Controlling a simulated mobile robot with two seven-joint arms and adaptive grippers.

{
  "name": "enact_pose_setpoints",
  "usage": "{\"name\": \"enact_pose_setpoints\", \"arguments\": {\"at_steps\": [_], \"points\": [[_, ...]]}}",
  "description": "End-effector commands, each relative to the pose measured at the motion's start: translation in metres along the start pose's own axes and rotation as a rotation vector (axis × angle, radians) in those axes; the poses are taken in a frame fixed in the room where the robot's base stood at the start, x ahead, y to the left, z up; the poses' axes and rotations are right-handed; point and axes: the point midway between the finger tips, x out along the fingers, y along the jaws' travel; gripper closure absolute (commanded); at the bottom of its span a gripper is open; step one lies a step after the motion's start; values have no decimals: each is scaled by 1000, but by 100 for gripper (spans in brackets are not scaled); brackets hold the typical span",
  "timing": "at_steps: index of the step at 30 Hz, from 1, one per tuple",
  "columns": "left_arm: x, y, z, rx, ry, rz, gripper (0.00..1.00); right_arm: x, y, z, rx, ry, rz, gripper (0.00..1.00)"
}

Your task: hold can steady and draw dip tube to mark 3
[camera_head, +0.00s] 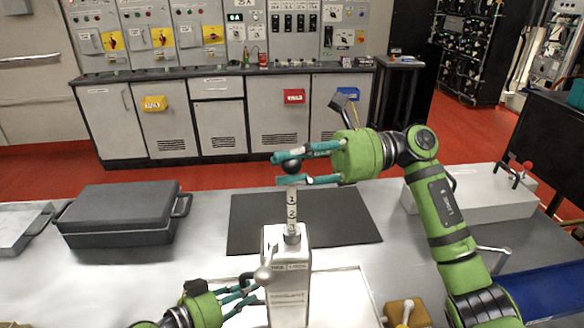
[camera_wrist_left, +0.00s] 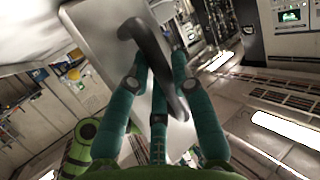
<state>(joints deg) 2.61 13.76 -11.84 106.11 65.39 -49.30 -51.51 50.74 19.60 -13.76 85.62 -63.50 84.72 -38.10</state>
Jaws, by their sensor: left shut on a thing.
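The can (camera_head: 287,285) is a pale upright box-shaped vessel with a label. A white dip tube (camera_head: 291,205) stands up from its neck, with marks 1 and 2 readable and the part near the neck too small to read. A dark round knob (camera_head: 291,167) tops the tube. My right gripper (camera_head: 281,169) has its fingers above and below the knob; I cannot tell whether they grip it. My left gripper (camera_head: 254,290) is at the can's left side, shut on its dark curved handle (camera_wrist_left: 151,50), which shows between the fingers in the left wrist view.
A grey lidded case (camera_head: 125,210) is at left, a pale block (camera_head: 485,200) at right, and a small brown block (camera_head: 408,314) at front right.

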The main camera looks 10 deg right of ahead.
Motion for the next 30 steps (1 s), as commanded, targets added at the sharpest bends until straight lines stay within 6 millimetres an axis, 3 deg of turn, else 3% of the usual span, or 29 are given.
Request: {"name": "enact_pose_setpoints", "arguments": {"at_steps": [1, 2, 14, 17, 30], "points": [[0, 1, 11, -2, -24, 3, 100, 0, 1, 0, 0, -2, 2, 55], [0, 1, 11, -2, -24, 3, 100, 0, 1, 0, 0, -1, 2, 46], [0, 1, 11, -1, -24, 3, 100, -5, 0, -1, 1, 1, -1, 46], [0, 1, 11, -1, -24, 3, 100, -17, -1, -1, 2, -1, -3, 46], [0, 1, 11, -1, -24, 3, 100, -104, 1, 0, 0, -2, -3, 46]]}}
